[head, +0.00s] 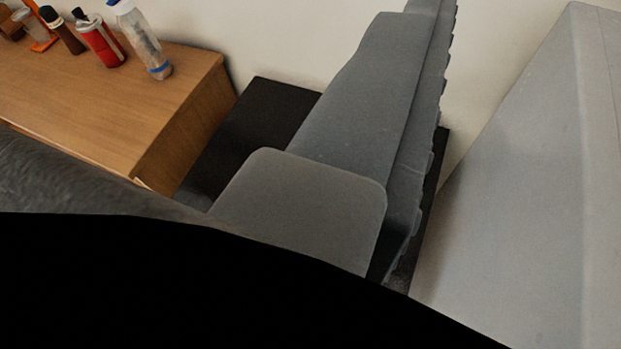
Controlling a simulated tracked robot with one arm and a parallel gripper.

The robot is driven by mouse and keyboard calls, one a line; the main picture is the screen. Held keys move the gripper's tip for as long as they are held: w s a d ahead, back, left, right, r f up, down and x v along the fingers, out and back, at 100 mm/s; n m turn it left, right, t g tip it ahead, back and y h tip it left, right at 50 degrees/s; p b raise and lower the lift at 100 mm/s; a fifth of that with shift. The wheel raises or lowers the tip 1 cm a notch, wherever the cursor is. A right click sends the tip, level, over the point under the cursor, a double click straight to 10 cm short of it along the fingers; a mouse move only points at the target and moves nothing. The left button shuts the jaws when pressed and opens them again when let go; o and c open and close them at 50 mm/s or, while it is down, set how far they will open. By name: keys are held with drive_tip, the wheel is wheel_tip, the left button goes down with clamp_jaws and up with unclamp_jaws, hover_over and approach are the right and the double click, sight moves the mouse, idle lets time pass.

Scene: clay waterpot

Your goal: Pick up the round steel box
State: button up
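I see no round steel box in the head view. A long grey part (375,95) with a ridged right edge runs up through the middle of the view. It looks like part of my own body, perhaps one gripper finger, but I cannot be sure. No pair of fingertips shows, so I cannot tell whether my gripper is open or shut. Nothing is seen held. A black shape fills the bottom of the view and hides what lies there.
A wooden cabinet or table (120,125) is at the left. On it stand a clear bottle (143,42), a red can (100,42), a dark bottle (62,31) and an orange item (42,38). A dark flat surface (250,125) lies beside it. A pale grey panel (540,180) stands at the right.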

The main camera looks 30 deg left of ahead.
drive_tip(key=w+f+n+t+y+b, duration=0.2)
drive_tip(key=w+f+n, duration=0.3)
drive_tip(key=w+f, duration=1.5)
drive_tip(key=s+a+f+n+g+y+b, duration=0.1)
drive_tip(key=a+f+n+g+y, duration=0.25)
drive_tip(key=f, duration=1.25)
drive_tip(key=s+a+f+g+y+b, duration=0.1)
drive_tip(key=s+a+f+y, duration=0.3)
drive_tip(key=f, duration=0.3)
drive_tip(key=s+a+f+g+y+b, duration=0.1)
drive_tip(key=s+a+f+y, duration=0.3)
drive_tip(key=f, duration=0.3)
drive_tip(key=shift+n+t, duration=0.25)
drive_tip(key=shift+n, duration=0.1)
drive_tip(key=b+x, duration=0.1)
drive_tip(key=x, duration=0.5)
drive_tip(key=b+x, duration=0.1)
drive_tip(key=x, duration=0.6)
drive_tip(key=shift+w+d+f+b, duration=0.15)
drive_tip(key=shift+w+b, duration=0.15)
clamp_jaws()
